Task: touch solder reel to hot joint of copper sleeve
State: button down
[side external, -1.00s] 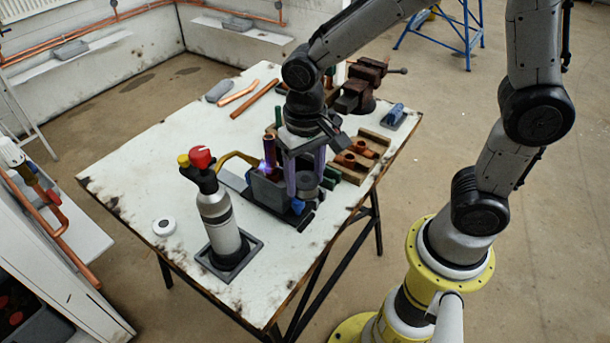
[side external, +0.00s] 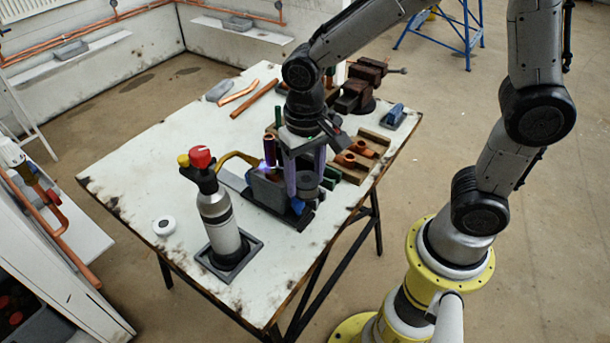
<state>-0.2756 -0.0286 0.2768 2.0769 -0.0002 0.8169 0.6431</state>
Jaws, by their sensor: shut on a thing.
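The copper sleeve (side external: 269,150) stands upright in a dark grey block (side external: 266,190) near the middle of the table and looks dark purple. A small blue-violet flame shows at its lower part, at the tip of the torch's bent brass tube (side external: 238,155). My gripper (side external: 305,190) points down just right of the sleeve, with its purple-tinted fingers in front of the block's right side. It is shut on a grey round thing (side external: 309,183), which seems to be the solder reel; the fingers partly hide it. I cannot tell whether reel or solder touches the joint.
The torch, a grey bottle (side external: 219,222) with red knob, stands in a dark square base at the front left. A white disc (side external: 164,226) lies left of it. A wooden tray (side external: 374,140) with copper fittings, a vise (side external: 362,88) and loose copper pipes (side external: 254,98) lie behind. The left table is mostly clear.

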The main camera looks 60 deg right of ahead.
jog(key=shift+s+a+r, duration=0.2)
jog(key=shift+s+r, duration=0.55)
jog(key=shift+s, duration=0.1)
jog(key=shift+s+a+r, duration=0.2)
jog(key=shift+s+r, duration=0.55)
jog(key=shift+s, duration=0.1)
jog(key=shift+r, duration=2)
